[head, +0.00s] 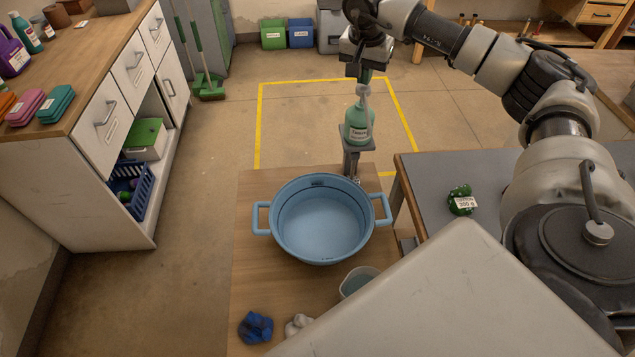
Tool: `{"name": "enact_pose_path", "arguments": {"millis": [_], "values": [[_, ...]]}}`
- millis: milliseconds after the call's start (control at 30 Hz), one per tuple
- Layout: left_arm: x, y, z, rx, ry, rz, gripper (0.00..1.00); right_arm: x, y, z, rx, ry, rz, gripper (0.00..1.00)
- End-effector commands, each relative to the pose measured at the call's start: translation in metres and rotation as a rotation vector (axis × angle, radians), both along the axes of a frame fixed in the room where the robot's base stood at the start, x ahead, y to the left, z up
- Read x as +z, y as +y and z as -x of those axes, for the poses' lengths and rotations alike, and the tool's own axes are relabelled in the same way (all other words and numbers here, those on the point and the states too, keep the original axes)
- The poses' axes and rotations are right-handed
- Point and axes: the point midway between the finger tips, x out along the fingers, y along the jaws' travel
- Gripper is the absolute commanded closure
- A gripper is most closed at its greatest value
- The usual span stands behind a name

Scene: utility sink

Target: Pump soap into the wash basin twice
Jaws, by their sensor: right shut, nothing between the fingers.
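The blue wash basin (320,222) with two side handles stands on a wooden table. Just beyond it, a green soap bottle (358,127) with a pale label stands upright on a small grey stand at the table's far edge. My right gripper (366,74) is shut and empty, pointing down directly above the bottle's pump top. The gripper partly hides the pump, and I cannot tell whether they touch. The basin's inside looks plain blue; I cannot make out any soap in it. My left gripper is not in view.
On the wooden table (262,275) are a blue crumpled cloth (255,328), a small whitish item (298,324) and a clear container (358,281). A grey table (430,180) at right holds a green labelled item (461,199). A drawer cabinet (105,130) stands at left.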

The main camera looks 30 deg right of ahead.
Motion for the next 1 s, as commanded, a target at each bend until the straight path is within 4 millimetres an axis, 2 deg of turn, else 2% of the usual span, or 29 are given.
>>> {"name": "enact_pose_path", "arguments": {"millis": [600, 1000], "values": [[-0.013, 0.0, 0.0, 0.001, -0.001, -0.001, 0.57, -0.024, 0.0, 0.0, 0.0, 0.001, 0.001, 1.0], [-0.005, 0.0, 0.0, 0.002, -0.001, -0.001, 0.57, -0.017, 0.0, 0.0, 0.001, 0.004, 0.0, 1.0]]}}
